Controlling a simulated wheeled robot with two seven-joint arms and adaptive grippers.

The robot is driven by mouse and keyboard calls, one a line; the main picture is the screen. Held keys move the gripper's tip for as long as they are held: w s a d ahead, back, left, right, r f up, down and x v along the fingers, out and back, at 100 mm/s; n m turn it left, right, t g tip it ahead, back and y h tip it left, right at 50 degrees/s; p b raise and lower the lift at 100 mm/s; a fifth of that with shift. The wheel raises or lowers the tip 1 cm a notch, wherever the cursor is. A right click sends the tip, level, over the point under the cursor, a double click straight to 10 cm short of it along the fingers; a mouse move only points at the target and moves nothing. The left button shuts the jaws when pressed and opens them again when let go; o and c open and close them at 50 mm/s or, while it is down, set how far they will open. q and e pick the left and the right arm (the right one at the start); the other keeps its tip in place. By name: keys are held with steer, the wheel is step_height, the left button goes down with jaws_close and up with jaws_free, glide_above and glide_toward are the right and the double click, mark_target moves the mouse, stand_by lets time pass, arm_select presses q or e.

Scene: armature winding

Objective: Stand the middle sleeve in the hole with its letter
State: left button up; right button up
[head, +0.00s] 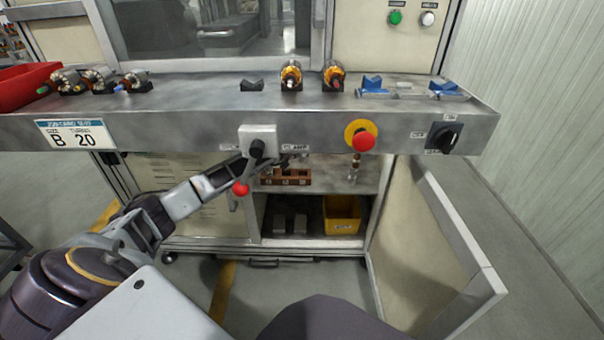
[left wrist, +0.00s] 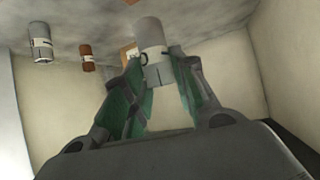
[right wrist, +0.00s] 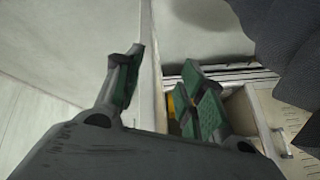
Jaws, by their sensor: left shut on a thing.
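My left gripper (left wrist: 160,75) is shut on a light grey sleeve (left wrist: 151,38), which sticks out beyond the fingertips. A dark mark shows on its side, too small to read surely. In the head view my left arm reaches into the cabinet under the bench, and its gripper is largely hidden there. The brown block (head: 290,181) with openings sits on the shelf just below that gripper. Another grey sleeve (left wrist: 40,43) and a brown sleeve (left wrist: 87,57) show apart from the gripper in the left wrist view. My right gripper (right wrist: 160,85) is open and empty.
The bench edge (head: 200,128) overhangs the shelf, with a red stop button (head: 363,141) on its front. A yellow bin (head: 342,214) stands on the lower cabinet floor. The open cabinet door (head: 420,255) stands out at the right. Armatures sit on the bench top.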

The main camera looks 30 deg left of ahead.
mark_target(302, 160)
arm_select(q)
step_height(302, 160, down, 5)
steer(key=shift+r+b, duration=0.15)
steer(key=shift+b, duration=0.6)
steer(key=shift+f, duration=0.2)
arm_select(e)
steer(key=f, duration=0.3)
steer(key=shift+a+f+t, duration=0.15)
steer(key=shift+a+t, duration=0.15)
arm_select(q)
steer(key=shift+f, duration=0.1)
steer(key=shift+f+b, duration=0.7)
steer(key=shift+f, duration=1.1)
arm_select(e)
steer(key=shift+w+a+f+y, duration=0.15)
steer(key=shift+f+y, duration=0.25)
steer(key=shift+f, duration=0.3)
steer(key=shift+f, duration=0.15)
arm_select(q)
steer(key=o, duration=1)
steer(key=shift+f, duration=0.1)
steer(key=shift+o, duration=0.2)
